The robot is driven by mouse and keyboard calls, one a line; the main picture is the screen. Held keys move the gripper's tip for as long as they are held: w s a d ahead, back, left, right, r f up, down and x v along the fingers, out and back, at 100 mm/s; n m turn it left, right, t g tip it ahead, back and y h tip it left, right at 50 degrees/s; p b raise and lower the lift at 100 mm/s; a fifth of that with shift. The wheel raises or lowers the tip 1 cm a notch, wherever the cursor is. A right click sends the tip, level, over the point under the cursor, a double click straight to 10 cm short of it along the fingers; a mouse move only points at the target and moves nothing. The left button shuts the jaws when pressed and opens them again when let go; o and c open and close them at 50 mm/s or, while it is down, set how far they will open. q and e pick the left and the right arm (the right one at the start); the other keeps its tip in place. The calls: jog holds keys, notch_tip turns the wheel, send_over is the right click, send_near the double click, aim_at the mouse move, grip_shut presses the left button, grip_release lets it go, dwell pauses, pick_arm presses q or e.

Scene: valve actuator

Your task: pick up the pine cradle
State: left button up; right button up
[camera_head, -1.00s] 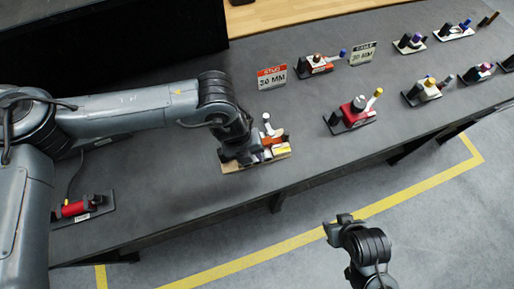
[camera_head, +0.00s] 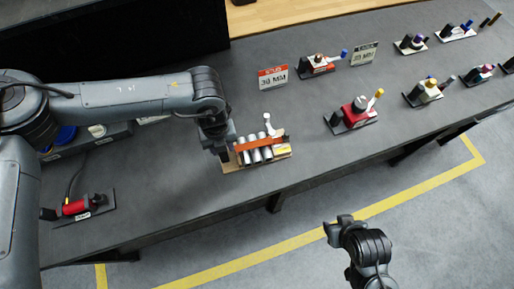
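The pine cradle (camera_head: 232,168) is a pale wooden base near the table's front edge. It carries several silver cylinders (camera_head: 255,155), an orange-brown bar (camera_head: 258,142) across them, a yellow block (camera_head: 282,149) and a white-topped upright lever (camera_head: 268,121). My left gripper (camera_head: 226,151) points down at the cradle's left end, very close to it. Its fingertips are partly hidden, so I cannot tell whether it touches or grips the wood. My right gripper (camera_head: 338,226) is away from the table, over the floor in front, with nothing visible in it; its finger gap is unclear.
Red "STUD 30 MM" (camera_head: 272,77) and grey "CASE" (camera_head: 364,54) signs stand behind. A red valve unit (camera_head: 354,113) stands to the right, with several other units beyond. A red device (camera_head: 75,208) lies at the left. The table between it and the cradle is clear.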

pick_arm(q)
jog(key=shift+a+f, duration=0.15)
jog(key=shift+f, duration=2.4)
grip_shut()
